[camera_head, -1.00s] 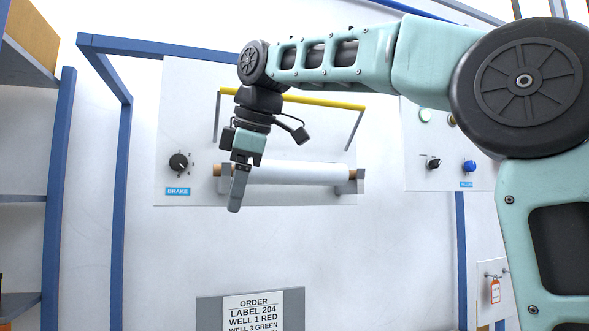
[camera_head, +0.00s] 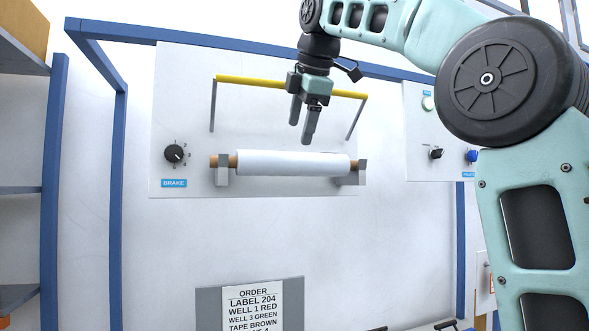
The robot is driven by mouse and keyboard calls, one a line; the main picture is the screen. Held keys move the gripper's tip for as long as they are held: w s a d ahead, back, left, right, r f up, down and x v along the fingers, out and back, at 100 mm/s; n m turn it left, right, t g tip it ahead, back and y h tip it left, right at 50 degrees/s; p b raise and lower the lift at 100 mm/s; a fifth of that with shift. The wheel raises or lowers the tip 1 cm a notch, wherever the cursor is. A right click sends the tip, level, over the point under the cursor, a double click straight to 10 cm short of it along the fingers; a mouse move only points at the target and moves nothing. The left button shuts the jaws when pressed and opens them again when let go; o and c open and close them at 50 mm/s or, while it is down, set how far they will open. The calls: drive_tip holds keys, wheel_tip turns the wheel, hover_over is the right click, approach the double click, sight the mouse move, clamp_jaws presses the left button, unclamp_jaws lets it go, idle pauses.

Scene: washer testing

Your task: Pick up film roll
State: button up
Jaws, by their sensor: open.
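The film roll (camera_head: 292,163) is a white cylinder on a brown core. It lies level across two grey brackets (camera_head: 222,170) on a white wall panel. The core's left end sticks out past the left bracket. My gripper (camera_head: 301,128) is open and empty, with its two grey fingers pointing down. In this view it appears just above the right half of the roll. A gap shows between the fingertips and the roll; the depth between them is hard to tell.
A yellow bar (camera_head: 250,83) on grey arms crosses the panel behind my gripper. A brake knob (camera_head: 174,153) sits left of the roll. A control panel (camera_head: 420,160) is at the right. An order sign (camera_head: 253,300) stands below, and blue frame posts (camera_head: 117,210) flank the left.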

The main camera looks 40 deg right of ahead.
sight(296, 153)
drive_tip(key=x, duration=0.3)
drive_tip(key=shift+d+p+x, duration=0.15)
drive_tip(key=shift+p+x, duration=0.2)
drive_tip(key=shift+x, duration=1)
drive_tip(key=shift+d+p+x, duration=0.1)
drive_tip(key=shift+p+x, duration=0.25)
drive_tip(key=shift+x, duration=1)
drive_tip(key=shift+s, duration=0.15)
drive_tip(key=shift+c, duration=0.3)
drive_tip(key=c, duration=1.4)
drive_tip(key=shift+o, duration=0.2)
drive_tip(key=shift+r, duration=0.15)
